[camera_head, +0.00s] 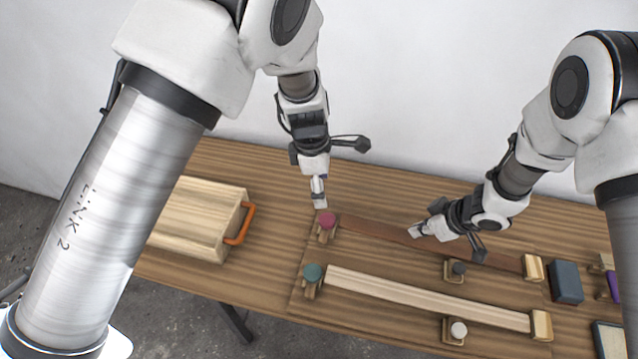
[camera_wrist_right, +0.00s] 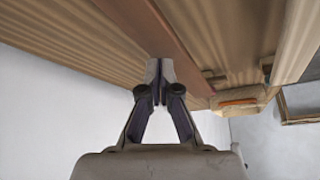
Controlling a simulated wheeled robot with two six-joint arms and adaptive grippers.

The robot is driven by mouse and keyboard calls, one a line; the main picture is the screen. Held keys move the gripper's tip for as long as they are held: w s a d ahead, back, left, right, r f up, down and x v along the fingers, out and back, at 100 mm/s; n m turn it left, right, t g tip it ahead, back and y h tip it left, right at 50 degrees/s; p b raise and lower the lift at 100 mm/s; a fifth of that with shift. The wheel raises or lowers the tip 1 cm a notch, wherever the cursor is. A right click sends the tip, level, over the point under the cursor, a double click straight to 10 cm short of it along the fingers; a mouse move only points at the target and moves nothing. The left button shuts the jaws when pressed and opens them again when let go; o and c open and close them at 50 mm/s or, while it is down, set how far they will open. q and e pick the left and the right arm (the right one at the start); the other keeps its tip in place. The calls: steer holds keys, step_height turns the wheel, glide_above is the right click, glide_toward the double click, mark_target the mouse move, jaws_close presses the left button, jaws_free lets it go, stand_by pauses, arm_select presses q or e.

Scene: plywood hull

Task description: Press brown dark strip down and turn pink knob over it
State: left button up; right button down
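The dark brown strip (camera_head: 375,230) lies along the back of the plywood board, from beside the pink knob to a pale end block at right. The pink knob (camera_head: 327,220) sits on a small wooden piece at the strip's left end. My left gripper (camera_head: 319,203) points down just behind the pink knob; whether it touches is unclear, and its fingers overlap in this view. My right gripper (camera_head: 416,231) is at the strip's middle, with nothing between its fingers. In the right wrist view its fingertips (camera_wrist_right: 160,68) are together, at or very near the strip (camera_wrist_right: 165,30).
A pale strip (camera_head: 430,298) lies in front, with a teal knob (camera_head: 313,272) at its left end. A dark knob (camera_head: 458,268) and a white knob (camera_head: 458,329) stand by the strips. A wooden box (camera_head: 195,222) with an orange handle (camera_head: 241,224) is at left; a dark block (camera_head: 566,282) is at right.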

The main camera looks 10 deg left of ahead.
mark_target(326, 219)
arm_select(q)
steer(key=f, duration=0.7)
steer(key=d+f, duration=0.1)
steer(key=f, duration=0.3)
steer(key=shift+w+f, duration=0.15)
steer(key=shift+f, duration=0.2)
steer(key=shift+d, duration=0.1)
steer(key=shift+c, duration=0.4)
steer(key=c, duration=1.1)
arm_select(e)
steer(key=shift+f, duration=0.2)
steer(key=shift+f, duration=0.6)
steer(key=shift+f, duration=0.1)
